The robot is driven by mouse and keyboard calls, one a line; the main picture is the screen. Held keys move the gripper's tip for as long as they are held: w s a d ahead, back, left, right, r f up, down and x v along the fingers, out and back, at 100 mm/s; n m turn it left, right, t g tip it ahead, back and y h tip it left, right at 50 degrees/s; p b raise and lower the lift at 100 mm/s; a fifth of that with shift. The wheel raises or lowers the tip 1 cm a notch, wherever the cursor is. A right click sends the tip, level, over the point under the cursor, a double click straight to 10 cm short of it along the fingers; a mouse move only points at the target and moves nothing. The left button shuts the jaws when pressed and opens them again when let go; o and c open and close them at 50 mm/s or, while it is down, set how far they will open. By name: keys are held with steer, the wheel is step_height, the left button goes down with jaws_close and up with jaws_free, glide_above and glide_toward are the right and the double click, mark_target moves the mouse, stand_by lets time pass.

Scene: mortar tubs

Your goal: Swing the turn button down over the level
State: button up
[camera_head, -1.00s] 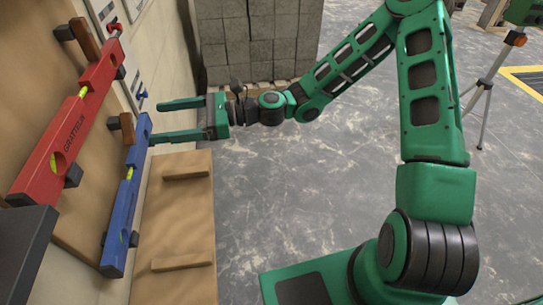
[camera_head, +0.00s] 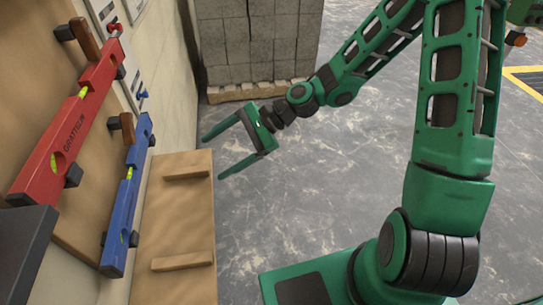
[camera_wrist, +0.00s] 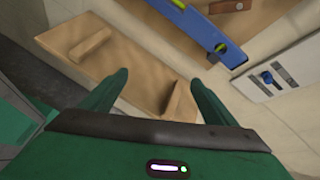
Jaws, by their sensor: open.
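A blue level (camera_head: 123,200) lies along the wooden wall board at left, held by dark brackets. It also shows at the top of the wrist view (camera_wrist: 200,30). A brown wooden turn button (camera_head: 128,128) sits beside its upper end. In the wrist view a brown piece with a small dot (camera_wrist: 282,14), which looks like this button, lies on the board apart from the level. A red level (camera_head: 72,130) hangs higher, with another brown turn button (camera_head: 85,40) near its top. My gripper (camera_head: 211,157) is open and empty, right of the blue level and touching nothing.
A wooden board with two cleats (camera_head: 180,225) stands below the blue level; it shows under my fingers in the wrist view (camera_wrist: 125,72). A white panel with a blue knob (camera_wrist: 270,78) is on the wall. Grey blocks on a pallet (camera_head: 258,45) stand behind.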

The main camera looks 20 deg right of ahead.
steer(key=s+d+f+n+h, duration=0.1)
steer(key=d+n+h, duration=0.1)
steer(key=d, duration=0.4)
steer(key=s+d+f+n+h, duration=0.1)
steer(key=d+f+h, duration=0.1)
steer(key=d, duration=0.5)
steer(key=shift+d+f+n+h, duration=0.2)
steer(key=shift+d+n+h, duration=0.15)
steer(key=shift+h, duration=0.45)
steer(key=shift+a, duration=0.1)
steer(key=c, duration=1.2)
steer(key=shift+o, duration=0.2)
steer(key=n+t+y, duration=0.1)
steer(key=n+y, duration=1.1)
steer(key=n, duration=0.6)
glide_toward(133, 125)
steer(key=shift+m, duration=0.25)
steer(key=a, duration=0.8)
steer(key=shift+w+a+r, duration=0.15)
steer(key=shift+a+r, duration=0.05)
steer(key=shift+a, duration=0.15)
